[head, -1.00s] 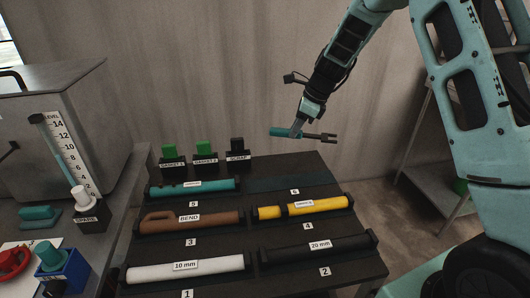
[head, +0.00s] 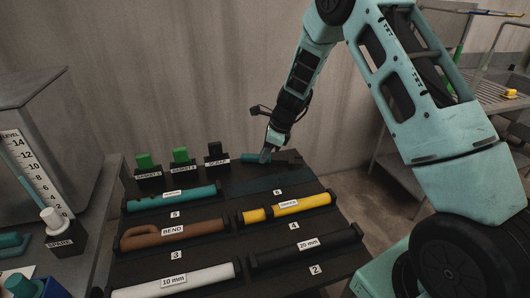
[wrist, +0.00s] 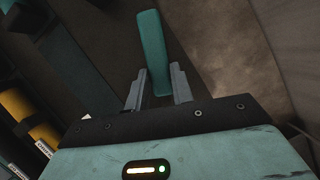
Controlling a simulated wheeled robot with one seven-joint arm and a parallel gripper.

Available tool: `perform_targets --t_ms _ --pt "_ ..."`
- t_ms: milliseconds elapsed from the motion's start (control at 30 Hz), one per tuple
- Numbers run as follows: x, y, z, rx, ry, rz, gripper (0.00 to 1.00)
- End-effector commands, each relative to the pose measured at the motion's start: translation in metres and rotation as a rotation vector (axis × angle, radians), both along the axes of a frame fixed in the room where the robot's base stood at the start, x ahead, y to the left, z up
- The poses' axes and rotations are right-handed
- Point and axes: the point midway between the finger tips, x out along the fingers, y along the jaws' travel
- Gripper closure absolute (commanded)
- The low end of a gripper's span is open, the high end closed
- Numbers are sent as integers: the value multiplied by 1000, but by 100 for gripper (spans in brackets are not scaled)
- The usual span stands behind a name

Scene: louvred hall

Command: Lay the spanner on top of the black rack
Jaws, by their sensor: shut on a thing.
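The spanner has a teal handle (head: 252,156) and a dark jaw end (head: 291,157). I cannot tell whether the spanner touches the rack. In the wrist view the teal handle (wrist: 152,45) sticks out between the two fingers of my gripper (wrist: 158,85); its dark end is not clear there. Slot 6 (head: 262,184) in the rack looks empty.
The rack's other slots hold a teal tube (head: 170,200), a brown BEND piece (head: 155,236), a yellow piece (head: 300,204), a black 20 mm bar (head: 290,252) and a white 10 mm bar (head: 200,276). Green and black blocks (head: 215,150) stand at the back edge.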

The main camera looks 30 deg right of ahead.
Motion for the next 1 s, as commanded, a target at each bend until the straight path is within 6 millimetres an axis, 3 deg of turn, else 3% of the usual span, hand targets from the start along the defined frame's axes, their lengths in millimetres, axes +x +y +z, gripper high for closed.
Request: perform_targets --t_ms 267,300,367,767,1000 --pt "0 0 -2 0 -1 0 100" --pt "0 0 -2 -1 -1 0 68" --pt "0 0 -2 -1 -1 0 55" --pt "0 -2 7 -1 -3 -1 55" --pt "-9 -17 49 -2 -5 -1 55"
